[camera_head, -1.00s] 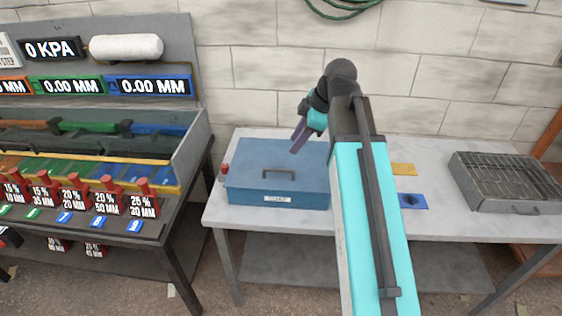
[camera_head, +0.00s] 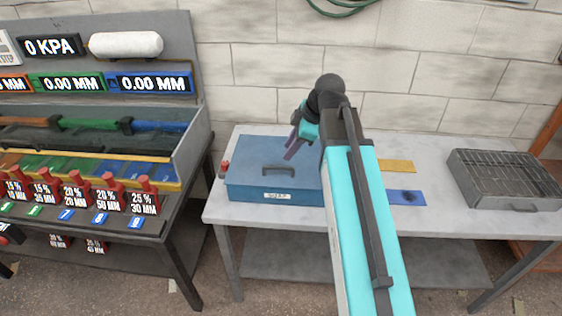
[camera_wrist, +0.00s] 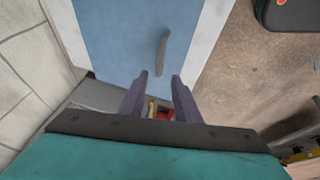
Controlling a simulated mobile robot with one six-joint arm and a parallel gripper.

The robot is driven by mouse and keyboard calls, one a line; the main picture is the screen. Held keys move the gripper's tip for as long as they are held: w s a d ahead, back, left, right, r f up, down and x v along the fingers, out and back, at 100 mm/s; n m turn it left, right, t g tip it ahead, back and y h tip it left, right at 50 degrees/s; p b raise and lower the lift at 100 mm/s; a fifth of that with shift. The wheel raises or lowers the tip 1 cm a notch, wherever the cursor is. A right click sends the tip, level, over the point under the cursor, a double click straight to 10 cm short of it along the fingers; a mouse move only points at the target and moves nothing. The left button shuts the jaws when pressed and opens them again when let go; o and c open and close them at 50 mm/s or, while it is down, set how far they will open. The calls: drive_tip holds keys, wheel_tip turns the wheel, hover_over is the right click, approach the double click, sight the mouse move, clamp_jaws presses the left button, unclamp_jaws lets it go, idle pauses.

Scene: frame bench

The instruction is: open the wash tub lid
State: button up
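The wash tub is a blue box (camera_head: 248,187) with a flat blue lid (camera_head: 252,150), closed, on the grey table. A dark bar handle (camera_head: 278,170) lies on the lid, and a white label (camera_head: 277,196) is on the tub's front. My gripper (camera_head: 289,155) hangs above the lid, just behind and right of the handle in the head view. In the wrist view my gripper's two purple fingers (camera_wrist: 159,78) are apart with nothing between them. The handle (camera_wrist: 162,53) shows just beyond the fingertips, and the lid (camera_wrist: 130,35) fills the upper middle. The fingers do not visibly touch the handle.
A red knob (camera_head: 224,168) stands at the tub's left. Yellow (camera_head: 398,166) and blue (camera_head: 407,197) plates lie right of my arm. A grey wire-topped tray (camera_head: 505,180) is farther right. A dark bench with red blocks (camera_head: 108,197) stands left. A stone wall closes the back.

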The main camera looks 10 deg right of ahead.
sight(277, 167)
drive_tip(key=shift+p+x, duration=1.15)
drive_tip(key=shift+x, duration=3.35)
clamp_jaws()
